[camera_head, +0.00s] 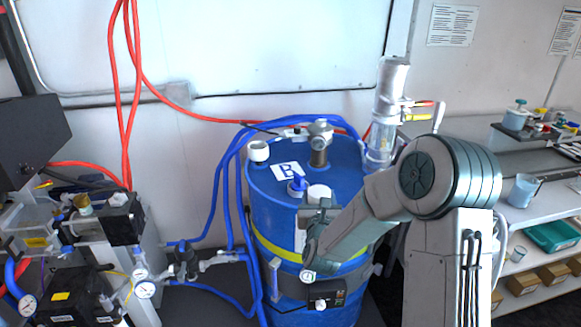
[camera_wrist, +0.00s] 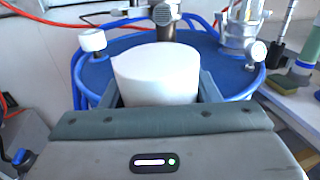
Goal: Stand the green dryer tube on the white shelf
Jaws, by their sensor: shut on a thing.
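My gripper (camera_head: 317,212) is in front of the blue drum, shut on a white-topped cylinder (camera_head: 318,192). In the wrist view the cylinder (camera_wrist: 156,75) stands between the two fingers, its round white top facing up. Its lower part is hidden by my gripper, and no green shows on it, so I cannot tell whether it is the green dryer tube. The white shelf (camera_head: 455,127) is the pale, several-level unit along the right wall, partly behind my arm.
The blue drum (camera_head: 268,192) has fittings and blue hoses on its lid. A clear cylinder (camera_head: 380,135) with valves rises behind my arm. Bottles, a blue cup (camera_head: 522,190) and a green tray (camera_head: 553,235) occupy the shelves. Gauges and pumps (camera_head: 107,218) stand at left.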

